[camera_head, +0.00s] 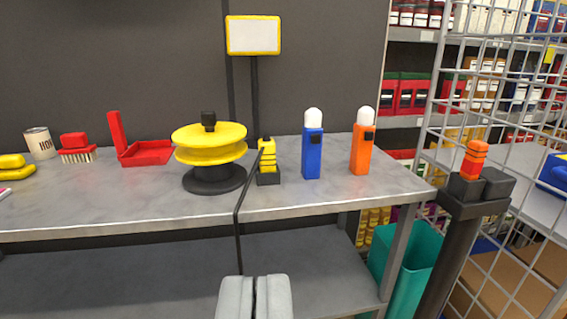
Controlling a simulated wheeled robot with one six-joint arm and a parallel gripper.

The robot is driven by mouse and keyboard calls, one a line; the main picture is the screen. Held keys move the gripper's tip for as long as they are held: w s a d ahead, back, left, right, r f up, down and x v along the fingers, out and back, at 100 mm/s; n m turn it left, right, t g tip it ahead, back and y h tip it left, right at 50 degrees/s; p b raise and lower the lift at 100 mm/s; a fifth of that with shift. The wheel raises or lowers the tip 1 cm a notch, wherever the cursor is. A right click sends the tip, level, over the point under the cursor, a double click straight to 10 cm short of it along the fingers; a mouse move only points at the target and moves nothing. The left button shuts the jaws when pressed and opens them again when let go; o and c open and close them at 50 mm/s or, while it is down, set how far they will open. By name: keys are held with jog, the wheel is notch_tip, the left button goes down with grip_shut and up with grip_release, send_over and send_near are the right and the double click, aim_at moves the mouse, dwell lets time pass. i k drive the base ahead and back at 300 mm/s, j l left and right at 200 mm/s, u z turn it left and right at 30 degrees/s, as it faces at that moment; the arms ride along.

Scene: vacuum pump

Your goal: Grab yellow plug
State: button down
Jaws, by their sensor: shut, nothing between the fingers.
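A small upright yellow plug (267,158) with dark bands stands in a black base on the grey workbench (120,203), near the bench's middle right. A black cable or thin pole runs down past its left side and over the bench's front edge. My gripper (255,280) shows at the bottom of the view, with its two pale grey fingers together and nothing between them. It is in front of the bench, apart from the plug and lower in the picture.
A yellow spool-like pump (210,155) stands close left of the plug. A blue bottle (312,152) and an orange one (362,150) stand to its right. A dark post (455,235) and wire mesh (500,130) flank the bench's right end. A teal bin (405,262) is below.

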aim_at(268, 161)
jog(key=i+l+u, duration=0.1)
jog(key=i+l, duration=0.15)
jog(key=i, duration=0.2)
jog(key=i+l+u, duration=0.15)
jog(key=i, duration=0.3)
jog(key=l, duration=0.1)
